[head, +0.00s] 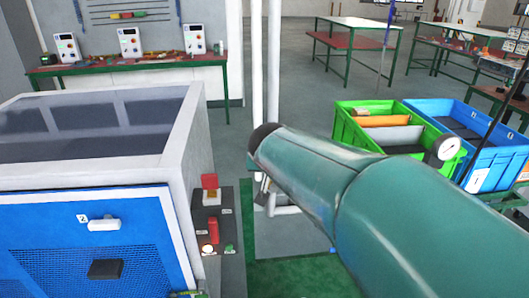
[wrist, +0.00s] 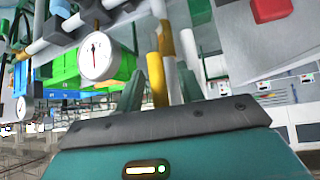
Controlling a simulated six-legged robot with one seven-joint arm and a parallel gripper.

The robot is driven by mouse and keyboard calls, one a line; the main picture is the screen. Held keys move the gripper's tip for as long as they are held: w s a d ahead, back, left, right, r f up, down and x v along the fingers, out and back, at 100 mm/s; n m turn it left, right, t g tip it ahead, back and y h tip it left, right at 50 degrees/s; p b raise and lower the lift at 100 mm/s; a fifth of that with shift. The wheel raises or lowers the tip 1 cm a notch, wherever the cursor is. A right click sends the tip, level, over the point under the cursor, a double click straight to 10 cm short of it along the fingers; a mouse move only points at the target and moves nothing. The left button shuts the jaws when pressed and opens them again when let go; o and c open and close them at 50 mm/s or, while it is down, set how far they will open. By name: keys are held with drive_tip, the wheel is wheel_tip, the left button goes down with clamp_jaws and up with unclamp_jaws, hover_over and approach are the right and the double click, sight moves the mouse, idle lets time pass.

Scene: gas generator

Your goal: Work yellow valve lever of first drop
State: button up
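In the wrist view, my gripper (wrist: 160,92) shows as two dark green fingers standing apart above the teal housing. A yellow valve lever (wrist: 156,78) appears in the gap between them, nearer the left finger. I cannot tell whether it lies between the fingers in depth or behind them; no contact is visible. A second yellow piece (wrist: 165,40) shows just above it, near the piping. In the head view, my teal arm covers the lower right, and the gripper and lever are hidden.
A round white gauge (wrist: 99,55) and white pipe (wrist: 60,32) are close left of the fingers. In the head view, a blue-fronted cabinet (head: 90,230) stands left, vertical white pipes (head: 257,60) rise centrally, and green (head: 350,130) and blue (head: 490,170) crates are at right.

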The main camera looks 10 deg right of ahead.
drive_tip(key=shift+r, duration=0.1)
drive_tip(key=v, duration=1.3)
drive_tip(key=shift+s+r, duration=0.2)
drive_tip(key=shift+s, duration=0.05)
drive_tip(key=shift+a, duration=0.1)
